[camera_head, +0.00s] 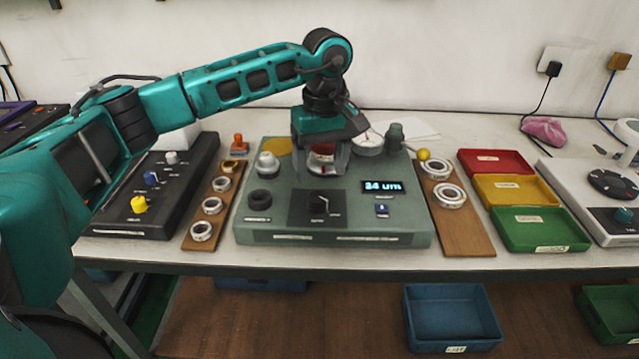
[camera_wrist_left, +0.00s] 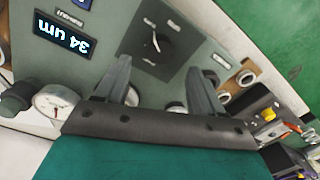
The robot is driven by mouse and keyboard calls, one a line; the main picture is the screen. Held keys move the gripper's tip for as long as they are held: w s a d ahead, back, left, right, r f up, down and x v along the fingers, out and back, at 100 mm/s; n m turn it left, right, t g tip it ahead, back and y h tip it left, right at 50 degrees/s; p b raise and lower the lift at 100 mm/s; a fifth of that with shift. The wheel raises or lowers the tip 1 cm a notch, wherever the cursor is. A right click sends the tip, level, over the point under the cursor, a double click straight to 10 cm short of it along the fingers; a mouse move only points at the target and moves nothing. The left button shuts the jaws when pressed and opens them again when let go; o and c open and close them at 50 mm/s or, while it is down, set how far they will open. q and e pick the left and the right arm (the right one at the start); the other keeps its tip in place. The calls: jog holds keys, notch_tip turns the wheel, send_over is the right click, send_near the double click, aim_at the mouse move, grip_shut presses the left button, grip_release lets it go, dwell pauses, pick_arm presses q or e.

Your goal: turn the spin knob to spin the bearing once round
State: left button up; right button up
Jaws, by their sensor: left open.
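The grey-green bearing tester (camera_head: 335,239) stands in the middle of the bench. My left gripper (camera_head: 320,170) points down over its back half, with its two fingers apart. A red-topped part with a pale ring (camera_head: 321,150) shows between the fingers; I cannot tell whether they touch it. A black pointer knob (camera_head: 319,204) sits on the dark front panel, and it also shows in the left wrist view (camera_wrist_left: 158,43) beyond the open fingers (camera_wrist_left: 158,75). No legible label tells which one is the spin knob. The display (camera_head: 382,187) reads 34 um. My right gripper is not in view.
A dial gauge (camera_head: 369,142) and a dark green post (camera_head: 394,137) stand behind the display. Wooden boards with rings flank the tester, left (camera_head: 194,243) and right (camera_head: 470,243). Red, yellow and green trays (camera_head: 541,248) lie further right. A black control box (camera_head: 125,224) is at left.

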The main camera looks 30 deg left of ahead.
aim_at(322, 196)
pick_arm(q)
notch_tip(322, 196, up, 6)
jog(key=shift+r, duration=0.15)
jog(key=shift+w+d, duration=0.1)
dwell(0.4)
